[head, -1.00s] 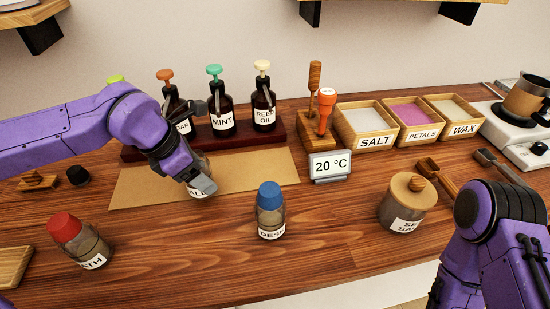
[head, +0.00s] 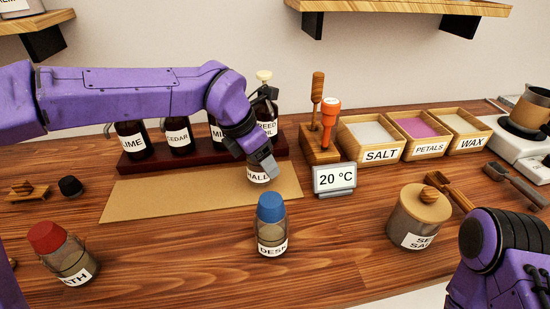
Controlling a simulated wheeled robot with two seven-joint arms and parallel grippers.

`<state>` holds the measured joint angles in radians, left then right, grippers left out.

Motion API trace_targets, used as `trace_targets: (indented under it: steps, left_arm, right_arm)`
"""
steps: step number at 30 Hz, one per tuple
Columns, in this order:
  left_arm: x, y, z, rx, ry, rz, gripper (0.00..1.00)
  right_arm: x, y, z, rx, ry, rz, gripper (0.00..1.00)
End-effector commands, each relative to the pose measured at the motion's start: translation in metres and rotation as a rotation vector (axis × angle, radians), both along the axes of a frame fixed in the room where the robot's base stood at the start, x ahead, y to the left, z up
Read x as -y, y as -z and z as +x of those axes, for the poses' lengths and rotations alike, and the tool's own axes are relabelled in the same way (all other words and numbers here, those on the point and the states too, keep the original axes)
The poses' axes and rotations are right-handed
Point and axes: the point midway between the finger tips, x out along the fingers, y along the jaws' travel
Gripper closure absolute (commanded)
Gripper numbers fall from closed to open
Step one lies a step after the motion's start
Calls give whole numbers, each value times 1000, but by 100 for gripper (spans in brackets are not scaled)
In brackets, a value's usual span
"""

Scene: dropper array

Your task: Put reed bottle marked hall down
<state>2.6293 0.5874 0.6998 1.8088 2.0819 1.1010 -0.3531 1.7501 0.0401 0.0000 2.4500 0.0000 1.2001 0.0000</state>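The reed bottle marked HALL (head: 257,179) shows only its white label and lower part, because my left gripper hides its upper part. My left gripper (head: 262,166) is shut around it, in front of the reed oil dropper bottle (head: 267,122). The HALL bottle looks upright at the right end of the tan mat (head: 145,203); I cannot tell whether its base touches the mat. My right arm shows at the lower right, but its gripper is out of view.
The blue-capped DESK bottle (head: 271,243) stands in front of the mat, and the red-capped bottle (head: 72,268) stands front left. Dropper bottles stand on a dark rack (head: 135,166). A temperature display (head: 334,180) and lidded jar (head: 413,232) are to the right.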

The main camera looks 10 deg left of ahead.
Motion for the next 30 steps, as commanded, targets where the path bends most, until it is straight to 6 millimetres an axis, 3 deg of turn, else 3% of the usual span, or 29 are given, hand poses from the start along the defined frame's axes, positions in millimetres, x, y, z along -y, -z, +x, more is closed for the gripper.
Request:
trace_targets:
  steps: [10, 15, 29, 30]
  left_arm:
    - [25, -1, 25, 0, 0, 0, 79]
    - [25, 15, 25, 3, 1, 0, 79]
    - [25, 18, 25, 1, 0, -1, 79]
    - [24, 18, 25, 1, 0, -1, 24]
  right_arm:
    - [0, -4, 0, 0, 0, 0, 57]
    - [0, 13, 0, 0, 0, 0, 57]
    - [0, 15, 0, 0, 0, 0, 57]
    - [0, 14, 0, 0, 0, 0, 57]
